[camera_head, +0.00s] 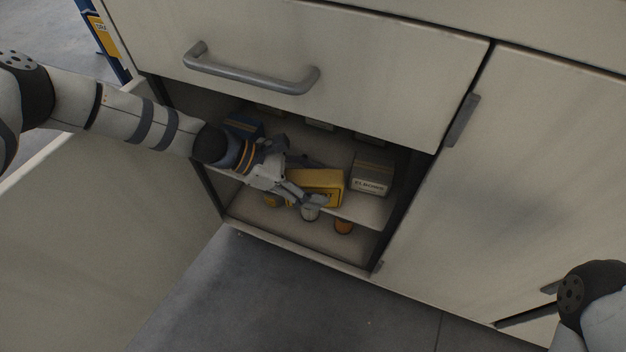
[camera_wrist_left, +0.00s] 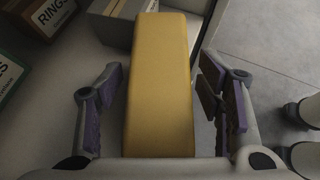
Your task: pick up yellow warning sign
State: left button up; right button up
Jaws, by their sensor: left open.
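A yellow box-shaped thing (camera_head: 328,183), which I take for the yellow warning sign, stands on the upper shelf of the open cabinet. In the left wrist view it is a long plain yellow block (camera_wrist_left: 160,85); no warning mark is readable there. My left gripper (camera_head: 311,182) reaches into the cabinet with its fingers at the yellow thing. In the left wrist view the left gripper (camera_wrist_left: 163,100) is open, one finger on each side of the block, with a gap showing on both sides. Part of the block is hidden by the gripper in the head view. My right gripper is not in view.
A grey-brown labelled box (camera_head: 372,173) stands right of the yellow thing, and a blue box (camera_head: 243,127) behind my left wrist. The drawer (camera_head: 330,50) overhangs above; the open door (camera_head: 130,230) is at left.

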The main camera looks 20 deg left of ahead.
aim_at(297, 176)
pick_arm(q)
jog(key=shift+a, duration=0.1)
jog(key=v, duration=0.7)
jog(key=shift+s+r, duration=0.1)
jog(key=shift+r, duration=0.1)
jog(key=shift+a, duration=0.1)
